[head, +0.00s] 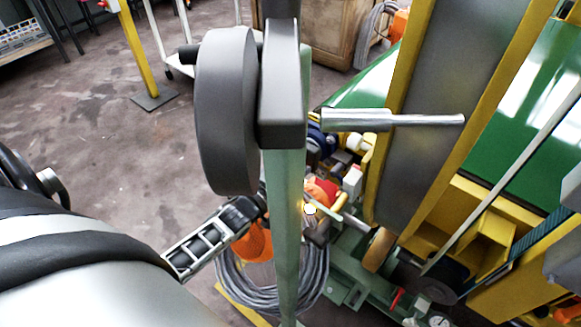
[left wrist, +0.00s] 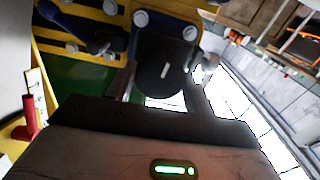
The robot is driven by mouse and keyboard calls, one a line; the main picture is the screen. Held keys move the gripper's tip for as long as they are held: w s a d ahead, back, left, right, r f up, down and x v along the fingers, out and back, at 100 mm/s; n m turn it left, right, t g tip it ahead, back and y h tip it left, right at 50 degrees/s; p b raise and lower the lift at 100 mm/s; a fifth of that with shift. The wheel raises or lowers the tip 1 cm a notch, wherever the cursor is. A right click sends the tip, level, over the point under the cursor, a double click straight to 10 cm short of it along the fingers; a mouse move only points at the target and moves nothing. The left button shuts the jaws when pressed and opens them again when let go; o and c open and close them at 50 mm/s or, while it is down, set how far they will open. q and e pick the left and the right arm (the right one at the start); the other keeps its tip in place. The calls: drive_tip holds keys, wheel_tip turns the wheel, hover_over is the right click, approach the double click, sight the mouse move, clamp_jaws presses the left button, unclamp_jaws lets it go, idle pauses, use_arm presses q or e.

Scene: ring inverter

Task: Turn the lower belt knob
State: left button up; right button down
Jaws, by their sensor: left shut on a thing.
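My left gripper (head: 252,207) reaches in from the lower left in the head view, and its tips are partly hidden by a pale green post (head: 287,220). In the left wrist view a round black knob (left wrist: 161,75) with a short white mark sits between the two fingers of my left gripper (left wrist: 162,88). The gripper is shut on this knob. The knob cannot be made out in the head view. My right gripper is not in view.
A large dark disc (head: 225,110) and block (head: 282,90) stand close in front. A silver rod (head: 390,120) sticks out to the right. Coiled grey cable (head: 270,292) lies below. The yellow-edged green machine fills the right; open floor (head: 90,130) lies left.

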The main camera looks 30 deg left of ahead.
use_arm(q)
drive_tip(key=m+b, duration=0.2)
drive_tip(key=m, duration=1.7)
drive_tip(key=shift+m+b, duration=0.4)
drive_tip(key=m+b, duration=0.1)
drive_tip(key=m, duration=0.1)
drive_tip(key=shift+f+m, duration=0.1)
drive_tip(key=shift+m, duration=0.2)
drive_tip(key=m+b, duration=0.4)
drive_tip(key=m, duration=0.5)
drive_tip(key=shift+b, duration=0.4)
drive_tip(key=shift+m, duration=0.8)
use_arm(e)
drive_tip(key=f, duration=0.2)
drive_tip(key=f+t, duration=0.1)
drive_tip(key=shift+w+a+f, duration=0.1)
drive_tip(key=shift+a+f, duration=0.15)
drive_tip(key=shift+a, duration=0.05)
use_arm(q)
drive_tip(key=shift+b, duration=0.3)
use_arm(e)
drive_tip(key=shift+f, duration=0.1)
